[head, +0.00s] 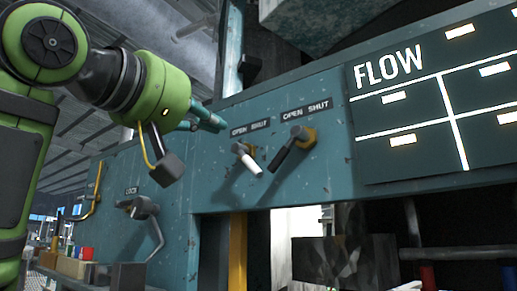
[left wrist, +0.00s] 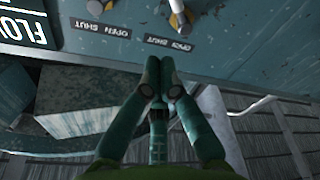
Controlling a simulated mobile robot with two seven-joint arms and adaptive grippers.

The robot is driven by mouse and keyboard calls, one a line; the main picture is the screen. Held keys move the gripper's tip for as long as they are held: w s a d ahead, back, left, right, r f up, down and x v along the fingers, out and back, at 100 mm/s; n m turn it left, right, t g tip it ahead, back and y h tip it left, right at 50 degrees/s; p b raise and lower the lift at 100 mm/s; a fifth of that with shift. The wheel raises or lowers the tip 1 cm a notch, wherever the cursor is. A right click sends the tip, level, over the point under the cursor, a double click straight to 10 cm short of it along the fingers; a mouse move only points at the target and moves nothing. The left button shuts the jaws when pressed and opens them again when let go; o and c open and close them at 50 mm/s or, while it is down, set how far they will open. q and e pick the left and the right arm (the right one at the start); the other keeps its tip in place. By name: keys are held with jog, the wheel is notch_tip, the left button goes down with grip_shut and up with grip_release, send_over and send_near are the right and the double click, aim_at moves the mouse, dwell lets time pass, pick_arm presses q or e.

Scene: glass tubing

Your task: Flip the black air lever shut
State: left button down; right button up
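The black lever (head: 288,155) is on the teal panel under the right-hand "OPEN SHUT" label (head: 305,111). Its handle slants down and left from a yellowish pivot. In the left wrist view, which is upside down, part of it shows at the top edge (left wrist: 96,7). My left gripper (head: 214,121) is up and left of both levers, apart from them. Its teal fingertips are together and empty in the left wrist view (left wrist: 160,72). My right gripper is not in view.
A white lever (head: 248,163) hangs down-right beside the black one, nearer my gripper. A FLOW board (head: 440,95) is at right. A grey lever (head: 146,212) by a "LOCK" label is lower left. Blocks (head: 75,266) lie at bottom left. The panel above the labels looks clear.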

aim_at(286, 153)
pick_arm(q)
jog(key=p+x, duration=0.6)
jog(key=x, duration=0.4)
jog(key=shift+w+r, duration=0.15)
jog(key=shift+w, duration=0.05)
jog(key=shift+s+d+f, duration=0.2)
jog(key=shift+d+f, duration=0.25)
jog(key=shift+f, duration=0.15)
jog(key=shift+s+d+f, duration=0.15)
jog(key=shift+d+f, duration=0.3)
jog(key=shift+f, duration=0.15)
jog(key=shift+s+d+f+p, duration=0.2)
jog(key=shift+s+f+p, duration=0.2)
jog(key=shift+s, duration=0.2)
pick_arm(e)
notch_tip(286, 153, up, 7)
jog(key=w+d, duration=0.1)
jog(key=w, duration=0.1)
pick_arm(q)
jog(key=shift+w+f, duration=0.1)
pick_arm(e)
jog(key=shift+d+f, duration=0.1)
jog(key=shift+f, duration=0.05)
